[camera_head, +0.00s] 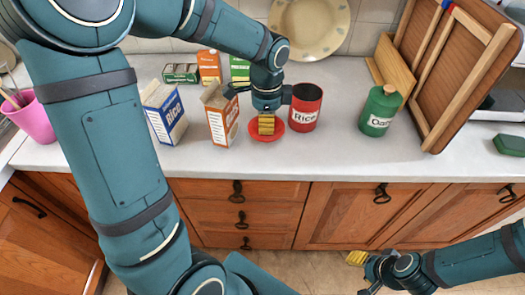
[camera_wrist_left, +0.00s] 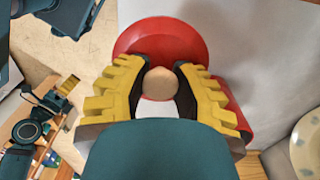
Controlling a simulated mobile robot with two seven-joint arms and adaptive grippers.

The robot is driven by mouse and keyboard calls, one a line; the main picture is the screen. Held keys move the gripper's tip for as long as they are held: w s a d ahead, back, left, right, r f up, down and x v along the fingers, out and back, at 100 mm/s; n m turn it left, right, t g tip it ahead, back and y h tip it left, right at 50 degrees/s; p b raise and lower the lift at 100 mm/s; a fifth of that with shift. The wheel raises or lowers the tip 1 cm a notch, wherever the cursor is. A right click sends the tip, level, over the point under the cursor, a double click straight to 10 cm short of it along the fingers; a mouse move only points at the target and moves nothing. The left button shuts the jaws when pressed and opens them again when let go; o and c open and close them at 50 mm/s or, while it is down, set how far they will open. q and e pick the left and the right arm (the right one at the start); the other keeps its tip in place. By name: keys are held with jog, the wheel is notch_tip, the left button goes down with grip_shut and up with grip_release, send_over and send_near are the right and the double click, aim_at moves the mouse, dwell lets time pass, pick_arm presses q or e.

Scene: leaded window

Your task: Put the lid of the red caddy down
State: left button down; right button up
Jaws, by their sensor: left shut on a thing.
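The red caddy (camera_head: 305,108), labelled "Rice", stands upright on the counter with its dark open top showing. Its red side also shows at the right in the left wrist view (camera_wrist_left: 234,104). The round red lid (camera_head: 282,132) is just left of the caddy, at or slightly above the counter; I cannot tell if it touches. My left gripper (camera_head: 266,128) points down over the lid. In the left wrist view its yellow fingers (camera_wrist_left: 159,82) are shut on the lid's pale round knob (camera_wrist_left: 158,84). My right gripper (camera_head: 356,258) is low, in front of the cabinets, away from the counter items.
An orange-and-white carton (camera_head: 220,118) stands close left of the lid, with a blue rice box (camera_head: 165,115) beyond it. A green "Oats" caddy (camera_head: 379,110) stands right of the red one. The counter's front strip (camera_head: 330,160) is clear.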

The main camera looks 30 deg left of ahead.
pick_arm(q)
jog(key=b, duration=0.1)
send_over(266, 153)
notch_tip(266, 153, down, 6)
jog(key=shift+r, duration=0.1)
jog(key=shift+f+b, duration=0.5)
jog(key=shift+f, duration=1.2)
jog(key=shift+f, duration=0.2)
jog(key=c, duration=0.8)
grip_release()
notch_tip(266, 153, up, 12)
jog(key=p, duration=0.2)
jog(key=shift+r+p, duration=0.2)
jog(key=shift+p, duration=0.15)
